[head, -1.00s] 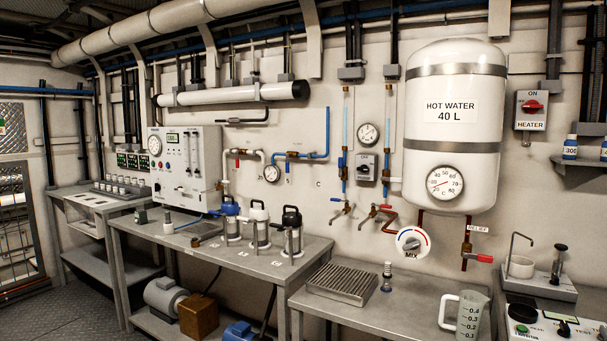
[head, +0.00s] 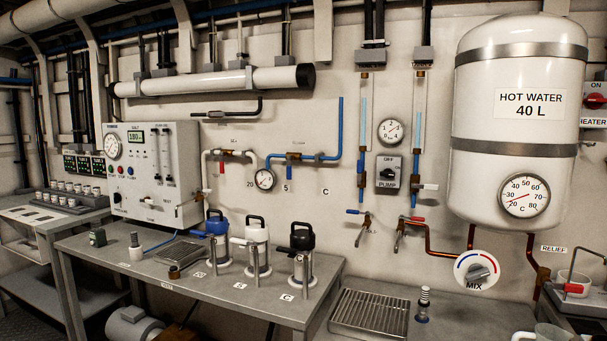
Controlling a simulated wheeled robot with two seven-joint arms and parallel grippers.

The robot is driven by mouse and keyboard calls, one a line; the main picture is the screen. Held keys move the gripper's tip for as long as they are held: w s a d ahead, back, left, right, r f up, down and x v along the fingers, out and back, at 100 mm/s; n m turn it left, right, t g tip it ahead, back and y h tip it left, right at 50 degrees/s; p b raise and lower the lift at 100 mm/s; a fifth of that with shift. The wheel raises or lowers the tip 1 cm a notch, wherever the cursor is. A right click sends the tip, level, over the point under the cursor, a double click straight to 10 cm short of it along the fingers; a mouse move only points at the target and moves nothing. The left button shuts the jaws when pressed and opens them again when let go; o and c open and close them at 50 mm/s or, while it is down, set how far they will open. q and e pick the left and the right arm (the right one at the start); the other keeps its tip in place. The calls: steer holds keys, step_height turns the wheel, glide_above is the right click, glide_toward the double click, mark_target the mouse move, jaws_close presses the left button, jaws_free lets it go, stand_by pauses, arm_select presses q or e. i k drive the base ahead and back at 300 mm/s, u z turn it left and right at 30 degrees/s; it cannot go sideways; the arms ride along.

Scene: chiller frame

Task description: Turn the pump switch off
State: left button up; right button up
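The pump switch (head: 388,174) is a grey wall box with a dark rotary knob, labelled OFF at the top and PUMP at the bottom. It is mounted on the wall between two vertical blue pipes, below a round gauge (head: 390,132). The knob appears tilted, but its exact setting is too small to tell. Neither of my grippers is in the head view.
A bench (head: 215,306) with several canisters stands at the left below the wall. A lower bench with a slatted metal tray (head: 369,313) is below the switch. The white hot water tank (head: 520,150) hangs to its right, with a mix dial (head: 477,270) below. The wall around the switch holds pipes and taps.

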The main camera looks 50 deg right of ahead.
mark_target(388, 173)
steer(key=z, duration=0.2)
steer(key=i, duration=1.1)
steer(key=z, duration=0.65)
